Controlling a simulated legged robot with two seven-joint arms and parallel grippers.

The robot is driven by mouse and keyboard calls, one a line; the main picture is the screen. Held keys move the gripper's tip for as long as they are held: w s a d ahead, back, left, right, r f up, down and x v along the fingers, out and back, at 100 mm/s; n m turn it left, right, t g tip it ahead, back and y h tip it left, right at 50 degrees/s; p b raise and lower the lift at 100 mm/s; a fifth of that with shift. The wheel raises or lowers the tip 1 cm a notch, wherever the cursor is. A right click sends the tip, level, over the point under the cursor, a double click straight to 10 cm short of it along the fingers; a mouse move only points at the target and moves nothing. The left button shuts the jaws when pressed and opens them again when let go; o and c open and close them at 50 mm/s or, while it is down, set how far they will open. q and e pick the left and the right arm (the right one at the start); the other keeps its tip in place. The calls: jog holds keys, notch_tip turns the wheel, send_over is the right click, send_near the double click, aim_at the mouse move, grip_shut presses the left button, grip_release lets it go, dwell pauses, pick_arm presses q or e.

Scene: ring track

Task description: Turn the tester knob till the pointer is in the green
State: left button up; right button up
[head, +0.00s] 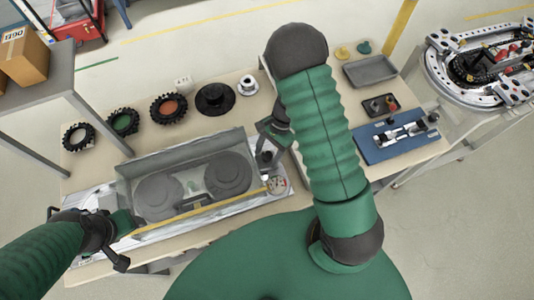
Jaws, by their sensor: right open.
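The tester appears to be the grey unit (187,158) on the table, with two dark round discs and a yellow strip along its front edge. A small round dial (277,185) with coloured marks sits at its right end; its pointer is too small to read. My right gripper (267,157) is open just behind the dial, at the unit's right end. A small dark part beside its fingers may be the knob, but I cannot tell whether they touch it. My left gripper (108,238) is at the unit's front left corner; its jaws are unclear.
Several toothed rings (124,121), a black flanged disc (215,98) and a white spool (247,85) lie behind the unit. A blue fixture plate (397,137) and a grey tray (370,70) are at right. A ring track (480,65) stands beyond. A grey shelf (35,105) stands left.

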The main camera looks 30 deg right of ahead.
jog(key=shift+a+f, duration=0.15)
jog(key=shift+c, duration=0.9)
grip_shut()
jog(key=shift+n+g, duration=0.4)
jog(key=shift+n, duration=0.7)
jog(key=shift+o, duration=0.9)
grip_release()
jog(key=shift+p, duration=0.3)
